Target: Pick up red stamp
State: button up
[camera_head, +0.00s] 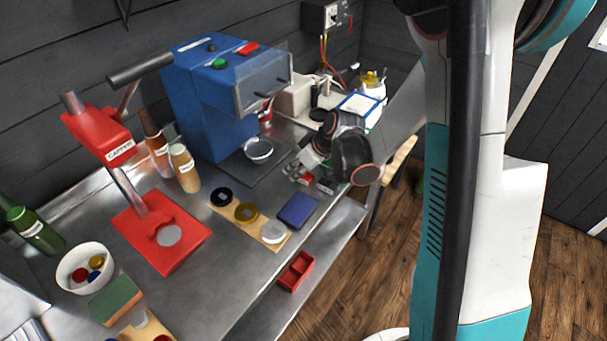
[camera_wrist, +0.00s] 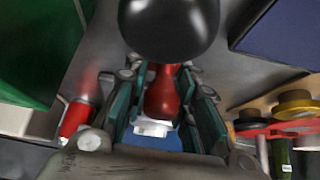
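A red, bottle-shaped piece (camera_wrist: 162,92) with a pale block at its lower end shows between my fingers in the wrist view; I take it for the red stamp. A large dark rounded knob (camera_wrist: 168,28) overlaps its upper end; I cannot tell whether they are one piece. My gripper (camera_wrist: 163,108) has its teal-padded fingers on both sides of the red piece, with narrow gaps, and looks open. In the head view my gripper (camera_head: 300,172) is low over the bench's right end, beside a small red item (camera_head: 306,180). Contact is not clear.
A blue pad (camera_head: 297,210) and a wooden strip with discs (camera_head: 258,227) lie close by. The blue machine (camera_head: 210,100) stands behind to the left. A red tray (camera_head: 296,271) sits below.

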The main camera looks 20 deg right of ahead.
jog(key=shift+r, duration=0.1)
notch_tip(320, 180, up, 20)
jog(key=p, duration=0.5)
jog(key=shift+p, duration=0.4)
